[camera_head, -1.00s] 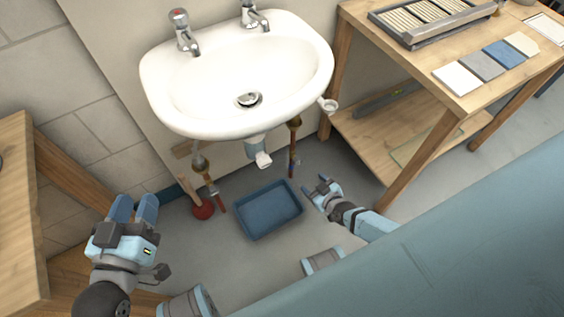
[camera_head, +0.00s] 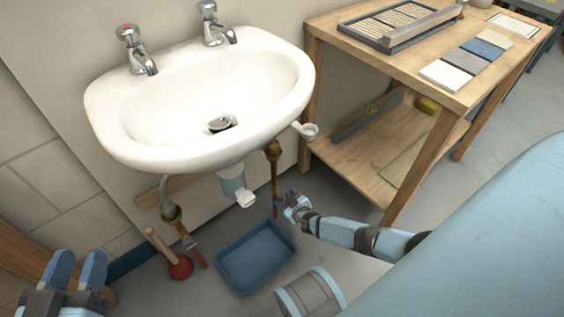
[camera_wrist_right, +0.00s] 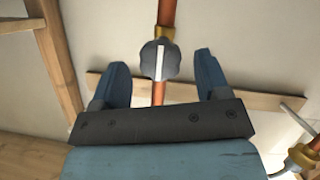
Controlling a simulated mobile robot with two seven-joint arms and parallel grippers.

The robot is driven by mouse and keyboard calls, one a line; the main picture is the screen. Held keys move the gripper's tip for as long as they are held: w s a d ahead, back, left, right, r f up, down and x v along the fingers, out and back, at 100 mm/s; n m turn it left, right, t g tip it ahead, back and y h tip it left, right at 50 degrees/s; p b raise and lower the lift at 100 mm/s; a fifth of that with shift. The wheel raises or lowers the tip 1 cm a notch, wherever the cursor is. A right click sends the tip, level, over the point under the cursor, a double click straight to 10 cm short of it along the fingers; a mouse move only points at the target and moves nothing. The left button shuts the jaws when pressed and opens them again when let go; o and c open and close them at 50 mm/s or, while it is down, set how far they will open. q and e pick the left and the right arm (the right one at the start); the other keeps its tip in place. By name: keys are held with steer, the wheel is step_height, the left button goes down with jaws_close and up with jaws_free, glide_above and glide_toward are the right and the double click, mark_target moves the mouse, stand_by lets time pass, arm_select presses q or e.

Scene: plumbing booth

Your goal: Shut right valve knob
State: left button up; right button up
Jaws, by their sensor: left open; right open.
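The right valve knob (camera_wrist_right: 171,61) is a dark grey, lobed knob with a pale bar across it, on a vertical copper pipe (camera_wrist_right: 168,12). In the right wrist view it appears between the two blue fingers of my right gripper (camera_wrist_right: 162,68), with a gap on each side. In the head view, my right gripper (camera_head: 282,201) is open beside the lower part of the right pipe (camera_head: 274,176) under the sink; the knob is too small or hidden to make out there. My left gripper (camera_head: 78,268) is open and empty at the lower left, away from the pipes.
The white sink (camera_head: 205,105) overhangs the pipes, with a drain trap (camera_head: 235,185) between them. A blue tray (camera_head: 255,258) and a red plunger (camera_head: 180,267) are on the floor. A wooden workbench (camera_head: 440,125) stands at the right.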

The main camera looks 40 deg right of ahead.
steer(key=shift+b+x, duration=0.45)
steer(key=shift+x, duration=0.75)
arm_select(q)
steer(key=shift+w+a+r+m+t, duration=0.15)
steer(key=shift+w+a+m+t, duration=0.1)
steer(key=shift+w+m+t, duration=0.35)
arm_select(e)
steer(key=shift+w, duration=0.3)
arm_select(q)
steer(key=shift+s+g, duration=0.2)
steer(key=shift+g, duration=0.1)
arm_select(e)
steer(key=shift+c, duration=0.5)
steer(key=c, duration=0.8)
